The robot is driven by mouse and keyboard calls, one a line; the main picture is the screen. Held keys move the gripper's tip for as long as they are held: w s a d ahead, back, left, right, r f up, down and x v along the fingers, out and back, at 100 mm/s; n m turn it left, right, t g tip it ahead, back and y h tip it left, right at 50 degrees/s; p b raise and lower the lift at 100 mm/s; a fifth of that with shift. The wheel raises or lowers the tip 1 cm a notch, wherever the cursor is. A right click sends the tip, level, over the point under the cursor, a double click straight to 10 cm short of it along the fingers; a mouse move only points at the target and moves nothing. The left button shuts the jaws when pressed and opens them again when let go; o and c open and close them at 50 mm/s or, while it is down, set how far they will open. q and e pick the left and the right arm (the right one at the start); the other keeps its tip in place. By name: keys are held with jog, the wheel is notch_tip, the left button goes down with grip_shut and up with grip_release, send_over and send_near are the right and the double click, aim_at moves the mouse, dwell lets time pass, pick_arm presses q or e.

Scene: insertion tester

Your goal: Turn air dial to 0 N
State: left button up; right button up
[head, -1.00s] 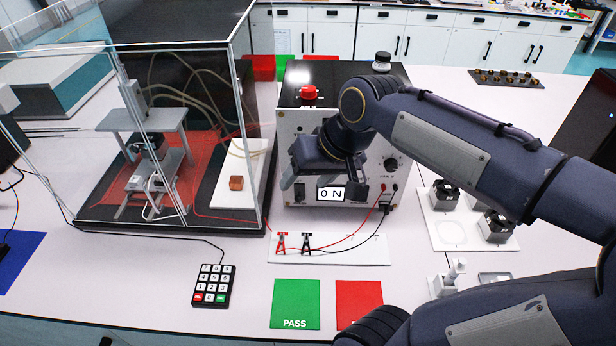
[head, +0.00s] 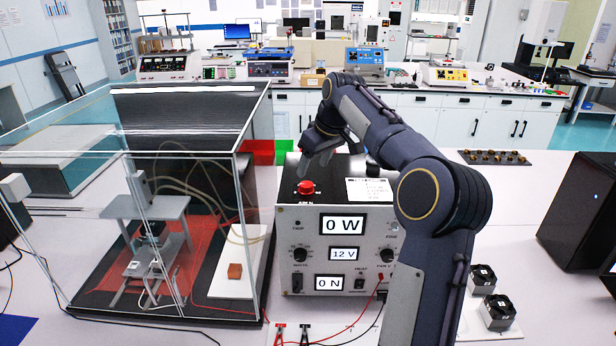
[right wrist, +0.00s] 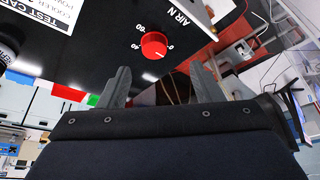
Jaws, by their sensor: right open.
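The red air dial (head: 306,187) sits on top of the grey tester box (head: 312,222). In the right wrist view the dial (right wrist: 153,46) has the label AIR N and a scale with a 0 mark beside it. Its white pointer line seems to lie toward the 0. The box's lower display (head: 330,283) reads 0 N. My right gripper (head: 316,160) is open and empty, above and a little behind the dial, apart from it. In the right wrist view its two fingers (right wrist: 162,84) stand apart with the dial beyond them. My left gripper is out of view.
A clear-walled enclosure (head: 245,190) stands close left of the box. The upper display (head: 343,224) reads 0 W and the middle one (head: 344,254) 12 V. Red and black leads run from the box front. Black fan units (head: 497,311) lie at right. My right arm covers the box's right side.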

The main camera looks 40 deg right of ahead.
aim_at(307, 184)
jog(key=shift+w+d+f, duration=0.3)
jog(key=shift+d+f, duration=0.05)
jog(key=shift+d, duration=0.1)
jog(key=p+x, duration=0.1)
jog(key=x, duration=0.6)
